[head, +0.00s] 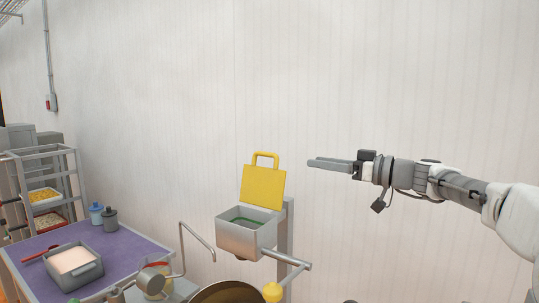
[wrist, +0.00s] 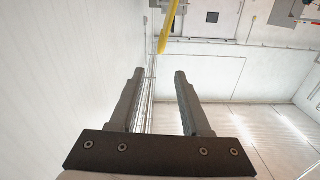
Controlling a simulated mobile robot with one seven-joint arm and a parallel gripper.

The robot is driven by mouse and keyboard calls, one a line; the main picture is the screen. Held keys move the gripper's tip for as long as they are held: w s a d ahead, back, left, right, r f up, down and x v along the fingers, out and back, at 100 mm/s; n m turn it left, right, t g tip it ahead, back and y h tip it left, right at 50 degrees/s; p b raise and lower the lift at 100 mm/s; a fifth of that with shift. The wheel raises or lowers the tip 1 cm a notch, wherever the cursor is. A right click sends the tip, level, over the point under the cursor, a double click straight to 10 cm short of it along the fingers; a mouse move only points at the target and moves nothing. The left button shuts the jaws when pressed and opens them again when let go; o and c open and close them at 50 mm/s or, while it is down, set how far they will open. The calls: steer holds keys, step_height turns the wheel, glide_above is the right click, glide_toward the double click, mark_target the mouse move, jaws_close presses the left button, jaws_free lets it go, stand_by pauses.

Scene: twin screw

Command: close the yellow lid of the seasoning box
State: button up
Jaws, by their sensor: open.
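The seasoning box (head: 242,238) is a grey metal box on a post, near the middle of the head view. Its yellow lid (head: 262,188) stands raised, tilted slightly back, with a yellow handle (head: 265,156) on top. Something green shows inside the box. My gripper (head: 312,163) is up and to the right of the lid, apart from it, its fingers pointing left. In the wrist view my gripper (wrist: 160,74) has its two fingers apart with nothing between them. A yellow strip (wrist: 167,28), probably the lid's edge, shows beyond the fingertips.
A purple-topped table (head: 135,243) at lower left holds a pan (head: 75,266) of pale contents and two small jars. A large wok (head: 228,292) sits below the box. A bent metal pipe (head: 200,240) rises left of it.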

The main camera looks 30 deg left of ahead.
mark_target(273, 156)
steer(key=a+p, duration=0.2)
steer(key=a, duration=0.3)
steer(key=a+p, duration=0.2)
steer(key=a, duration=0.3)
steer(key=w+a+p, duration=0.1)
steer(key=a+p, duration=0.1)
steer(key=a, duration=0.3)
steer(key=shift+w+r, duration=0.1)
steer(key=shift+a+p, duration=0.3)
steer(key=shift+a, duration=0.15)
jaws_close()
stand_by(0.4)
